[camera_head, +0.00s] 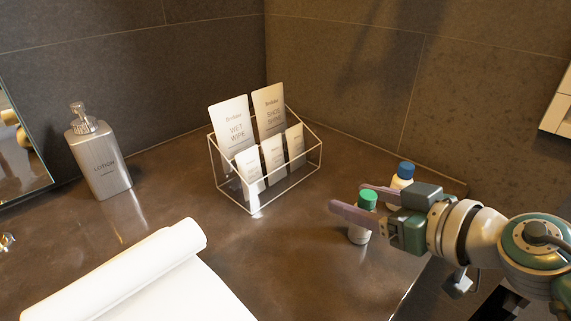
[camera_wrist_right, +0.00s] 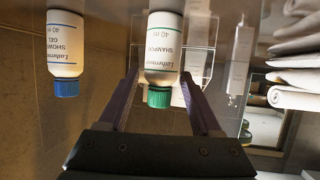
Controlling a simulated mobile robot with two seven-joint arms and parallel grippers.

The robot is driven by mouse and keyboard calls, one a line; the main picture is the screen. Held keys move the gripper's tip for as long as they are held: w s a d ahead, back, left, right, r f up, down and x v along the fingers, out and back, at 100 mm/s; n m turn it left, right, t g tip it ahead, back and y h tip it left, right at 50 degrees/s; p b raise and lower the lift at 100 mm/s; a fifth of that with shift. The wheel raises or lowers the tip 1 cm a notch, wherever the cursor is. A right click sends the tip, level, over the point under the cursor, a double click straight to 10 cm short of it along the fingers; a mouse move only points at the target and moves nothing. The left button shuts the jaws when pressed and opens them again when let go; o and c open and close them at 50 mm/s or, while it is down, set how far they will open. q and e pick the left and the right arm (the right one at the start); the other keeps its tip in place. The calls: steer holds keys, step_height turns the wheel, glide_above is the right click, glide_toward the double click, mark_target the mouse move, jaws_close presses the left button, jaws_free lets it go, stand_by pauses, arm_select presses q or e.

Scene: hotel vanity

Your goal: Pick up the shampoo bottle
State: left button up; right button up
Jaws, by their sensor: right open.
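The shampoo bottle (camera_head: 359,236) is small and white with a green cap and stands upright near the right side of the counter. In the right wrist view it shows upside down, and its label (camera_wrist_right: 163,45) reads SHAMPOO. My right gripper (camera_head: 353,199) is open, with one finger on each side of the bottle near its upper part. In the wrist view the bottle lies between the two fingers (camera_wrist_right: 160,78), and whether they touch it is unclear. One finger hides part of the bottle in the head view. My left gripper is not in view.
A blue-capped bottle (camera_head: 403,178), labelled shower gel in the wrist view (camera_wrist_right: 65,45), stands just behind my right gripper. A wire rack (camera_head: 265,196) with packets stands left. A lotion dispenser (camera_head: 100,165) and a rolled towel (camera_head: 150,262) are farther left. Walls close the back.

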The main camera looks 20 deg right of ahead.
steer(key=shift+x, duration=1.05)
steer(key=shift+c, duration=0.3)
jaws_close()
